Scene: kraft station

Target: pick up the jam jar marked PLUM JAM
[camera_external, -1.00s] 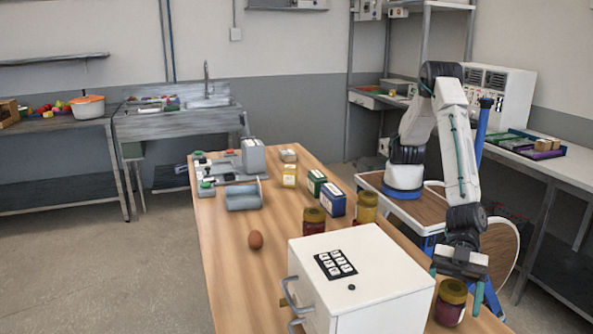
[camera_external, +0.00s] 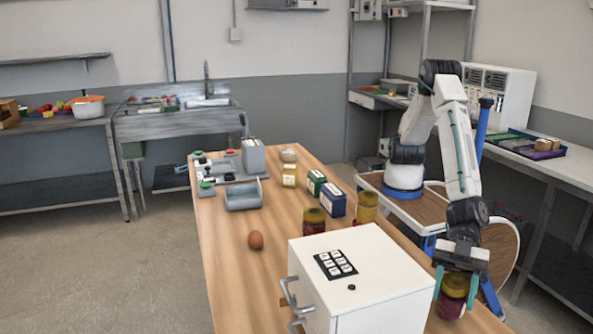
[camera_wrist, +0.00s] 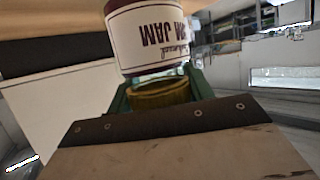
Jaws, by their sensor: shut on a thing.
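A jam jar (camera_external: 449,304) with dark contents and a yellow lid stands at the right end of the wooden table, beside the white cabinet. My gripper (camera_external: 455,284) points down over it and is shut on it, a finger on each side. In the wrist view the jar (camera_wrist: 150,35) shows upside down, its white label reading "…M JAM" with the first letters cut off. Its gold lid (camera_wrist: 158,94) sits between my green fingers (camera_wrist: 160,90). I cannot tell whether the jar is off the table.
The white cabinet (camera_external: 375,275) with a keypad stands close left of the jar.

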